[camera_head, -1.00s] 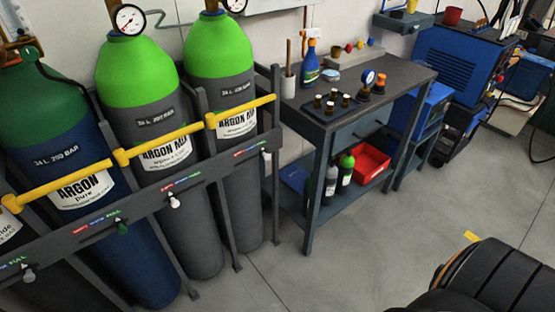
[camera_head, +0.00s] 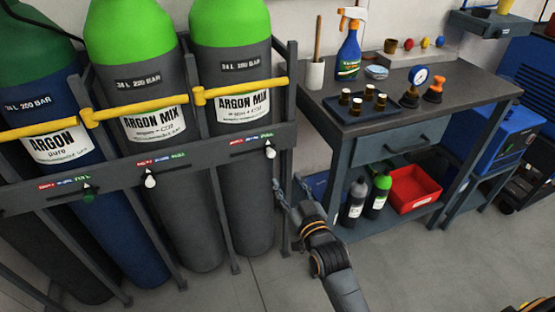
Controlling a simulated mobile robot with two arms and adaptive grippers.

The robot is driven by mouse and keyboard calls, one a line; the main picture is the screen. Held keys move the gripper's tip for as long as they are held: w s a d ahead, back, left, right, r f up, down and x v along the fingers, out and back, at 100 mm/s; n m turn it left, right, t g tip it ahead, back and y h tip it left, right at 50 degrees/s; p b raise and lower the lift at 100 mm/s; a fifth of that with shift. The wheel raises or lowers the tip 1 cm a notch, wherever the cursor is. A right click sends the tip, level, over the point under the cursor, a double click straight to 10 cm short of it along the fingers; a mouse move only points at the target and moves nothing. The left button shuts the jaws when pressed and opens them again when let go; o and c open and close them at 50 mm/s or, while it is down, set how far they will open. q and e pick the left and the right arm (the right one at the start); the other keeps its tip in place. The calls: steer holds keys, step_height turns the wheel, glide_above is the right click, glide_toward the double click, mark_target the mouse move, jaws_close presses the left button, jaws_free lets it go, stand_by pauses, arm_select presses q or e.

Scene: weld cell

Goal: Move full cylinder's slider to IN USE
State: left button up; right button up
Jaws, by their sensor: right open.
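The rack's front rail (camera_head: 205,163) carries slider knobs under small coloured strips, whose words are mostly too small to read. The white knob (camera_head: 270,152) of the right argon mix cylinder (camera_head: 246,90) sits at the strip's right end, by the green word. The white knob (camera_head: 150,180) of the middle argon mix cylinder (camera_head: 150,90) sits near its strip's red left end. The green knob (camera_head: 88,196) of the blue argon cylinder (camera_head: 45,115) sits near its strip's right end. My right gripper (camera_head: 281,190) is open and empty, just below and right of the right white knob, apart from it. My left gripper is out of view.
Yellow bars (camera_head: 137,109) cross the cylinders above the rail. A workbench (camera_head: 440,84) stands right of the rack, with a spray bottle (camera_head: 348,52) and a dark tray (camera_head: 350,114) on top. A red bin (camera_head: 412,188) is on its lower shelf. Grey floor lies in front.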

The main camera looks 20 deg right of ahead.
mark_target(272, 155)
steer(key=w+b, duration=0.1)
steer(key=w, duration=0.9)
steer(key=shift+a+f, duration=0.1)
steer(key=shift+f, duration=0.05)
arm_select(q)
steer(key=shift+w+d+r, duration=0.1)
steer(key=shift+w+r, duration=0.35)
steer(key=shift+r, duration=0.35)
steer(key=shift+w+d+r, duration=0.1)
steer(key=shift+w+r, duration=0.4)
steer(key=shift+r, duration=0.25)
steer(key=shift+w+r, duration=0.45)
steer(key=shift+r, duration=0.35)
arm_select(e)
steer(key=shift+w, duration=0.65)
jaws_close()
